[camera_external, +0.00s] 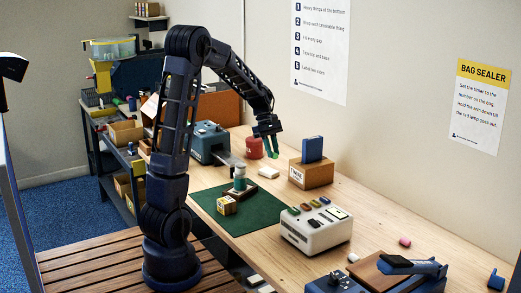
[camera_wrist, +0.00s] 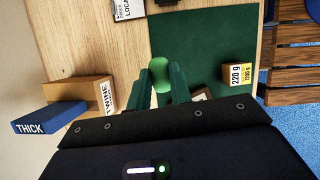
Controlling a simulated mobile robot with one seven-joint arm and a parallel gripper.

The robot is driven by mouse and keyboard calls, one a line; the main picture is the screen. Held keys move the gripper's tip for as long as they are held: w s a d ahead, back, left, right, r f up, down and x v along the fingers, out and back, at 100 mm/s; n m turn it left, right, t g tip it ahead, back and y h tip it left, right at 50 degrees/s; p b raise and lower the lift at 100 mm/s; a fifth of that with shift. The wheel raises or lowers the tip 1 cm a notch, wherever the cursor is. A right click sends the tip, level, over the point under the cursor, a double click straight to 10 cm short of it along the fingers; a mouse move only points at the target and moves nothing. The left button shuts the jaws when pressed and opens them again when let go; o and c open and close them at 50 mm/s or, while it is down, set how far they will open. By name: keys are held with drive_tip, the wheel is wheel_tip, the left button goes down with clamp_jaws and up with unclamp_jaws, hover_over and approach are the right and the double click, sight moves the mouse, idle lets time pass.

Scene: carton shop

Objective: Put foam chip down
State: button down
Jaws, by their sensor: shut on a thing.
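My gripper (camera_external: 271,150) is raised above the far part of the workbench, fingers pointing down. It is shut on a green foam chip (camera_wrist: 160,75), which shows between the two fingertips in the wrist view. In the external view the foam chip (camera_external: 275,155) is a small green spot at the fingertips. It appears to be held clear of the bench (camera_external: 370,225).
A cardboard TWINE box (camera_external: 310,176) with a blue THICK block (camera_external: 312,149) stands right of my gripper. A red tub (camera_external: 254,148), blue machine (camera_external: 208,142) and white block (camera_external: 268,173) are nearby. The green mat (camera_external: 262,214) bears small items; a white device (camera_external: 316,232) stands nearer.

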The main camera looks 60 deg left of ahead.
drive_tip(key=w+a+f+n+t+y, duration=0.1)
drive_tip(key=w+a+n+t, duration=0.1)
drive_tip(key=w+a+n, duration=0.55)
drive_tip(key=w+a+f+n+t+y, duration=0.15)
drive_tip(key=w+a+n, duration=0.25)
drive_tip(key=a, duration=0.7)
wheel_tip(320, 180, up, 2)
drive_tip(key=n+y, duration=0.4)
drive_tip(key=n, duration=0.6)
hover_over(267, 163)
drive_tip(key=s, duration=0.1)
wheel_tip(267, 163, down, 19)
drive_tip(key=shift+s+f, duration=0.1)
drive_tip(key=shift+f, duration=0.1)
drive_tip(key=shift+f, duration=0.15)
drive_tip(key=c, duration=1.3)
unclamp_jaws()
drive_tip(key=shift+d, duration=0.1)
drive_tip(key=v, duration=1.2)
drive_tip(key=shift+s+a, duration=0.15)
drive_tip(key=shift+a, duration=0.05)
